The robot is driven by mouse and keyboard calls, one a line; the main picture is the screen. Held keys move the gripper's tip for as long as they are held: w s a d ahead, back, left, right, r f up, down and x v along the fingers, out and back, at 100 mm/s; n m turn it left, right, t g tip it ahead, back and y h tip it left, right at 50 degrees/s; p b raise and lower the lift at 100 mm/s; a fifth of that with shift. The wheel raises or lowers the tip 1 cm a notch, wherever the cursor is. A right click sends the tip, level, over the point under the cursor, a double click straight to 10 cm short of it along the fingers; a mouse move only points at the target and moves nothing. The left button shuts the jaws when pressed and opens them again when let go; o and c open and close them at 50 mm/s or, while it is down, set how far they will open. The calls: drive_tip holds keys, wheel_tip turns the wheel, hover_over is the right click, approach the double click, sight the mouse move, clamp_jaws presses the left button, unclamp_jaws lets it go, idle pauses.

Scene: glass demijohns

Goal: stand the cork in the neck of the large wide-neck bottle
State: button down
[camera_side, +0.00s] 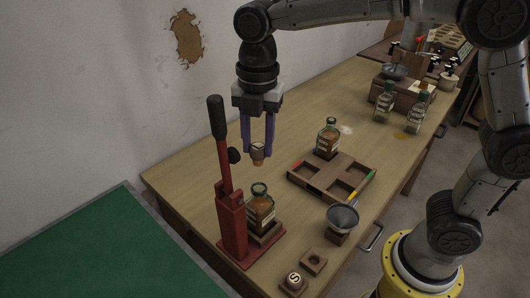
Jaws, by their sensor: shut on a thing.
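My gripper (258,150) points down, with purple fingers shut on a brown cork (258,156). The cork is in the air, above a glass bottle with amber contents (261,211) and apart from it. This bottle stands upright on a wooden block at the red lever press, and its greenish neck looks open. It looks like the large wide-neck bottle, though neck widths are hard to compare. A similar bottle (327,139) stands upright in the far left part of the wooden tray (355,192).
The red press (232,222) rises close left of the cork and bottle, its black-handled lever upright. A metal funnel (342,218) and small wooden blocks (314,262) are nearer right. More bottles (385,103) stand farther back. The table left of the tray is fairly clear.

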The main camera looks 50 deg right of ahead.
sight(258, 164)
drive_tip(key=shift+f, duration=2.65)
drive_tip(key=c, duration=1.1)
unclamp_jaws()
clamp_jaws()
drive_tip(key=shift+f, duration=1.5)
idle(0.8)
drive_tip(key=o, duration=0.7)
unclamp_jaws()
drive_tip(key=shift+r, duration=0.1)
